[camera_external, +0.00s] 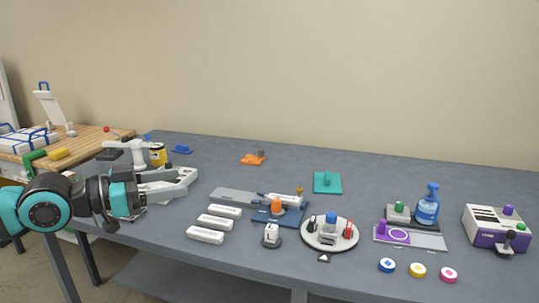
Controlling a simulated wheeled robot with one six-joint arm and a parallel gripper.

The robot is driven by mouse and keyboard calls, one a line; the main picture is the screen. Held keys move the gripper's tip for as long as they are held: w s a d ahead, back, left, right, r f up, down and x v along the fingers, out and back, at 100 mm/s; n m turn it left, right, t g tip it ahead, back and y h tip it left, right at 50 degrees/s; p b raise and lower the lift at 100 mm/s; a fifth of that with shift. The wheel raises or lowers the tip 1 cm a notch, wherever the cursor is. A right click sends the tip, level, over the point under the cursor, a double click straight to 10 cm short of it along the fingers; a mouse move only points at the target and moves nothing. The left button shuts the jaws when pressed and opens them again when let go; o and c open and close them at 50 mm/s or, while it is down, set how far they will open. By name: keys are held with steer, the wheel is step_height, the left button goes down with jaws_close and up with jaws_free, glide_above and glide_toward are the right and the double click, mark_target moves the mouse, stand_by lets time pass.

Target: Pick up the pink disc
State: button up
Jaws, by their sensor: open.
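The pink disc (448,275) lies flat at the front right edge of the grey table, with a small pale mark on its top. A yellow disc (417,270) and a blue disc (387,265) lie in a row to its left. My gripper (192,180) is open and empty over the left part of the table, its fingers pointing right. It is far to the left of the pink disc, with most of the table between them.
A purple and white machine (490,230) with a joystick stands behind the discs on the right. A blue spray bottle (427,208), a round white tray (346,240) and several white bars (215,223) also stand on the table (370,180). The back centre is mostly clear.

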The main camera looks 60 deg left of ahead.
steer(key=w+d+r+m+g+h, duration=0.15)
steer(key=w+r, duration=0.25)
steer(key=w, duration=0.5)
steer(key=w+d+r+g, duration=0.25)
steer(key=w+r, duration=0.25)
steer(key=w, duration=0.3)
steer(key=m+g+y, duration=0.2)
steer(key=m+g, duration=0.1)
steer(key=g, duration=1)
glide_above(449, 273)
steer(key=shift+h, duration=0.25)
steer(key=f, duration=2.8)
steer(key=shift+s+d+f, duration=0.1)
steer(key=shift+d, duration=0.3)
steer(key=f, duration=0.4)
steer(key=shift+a+f, duration=0.1)
steer(key=shift+a, duration=0.3)
steer(key=shift+f, duration=0.65)
steer(key=shift+c, duration=0.2)
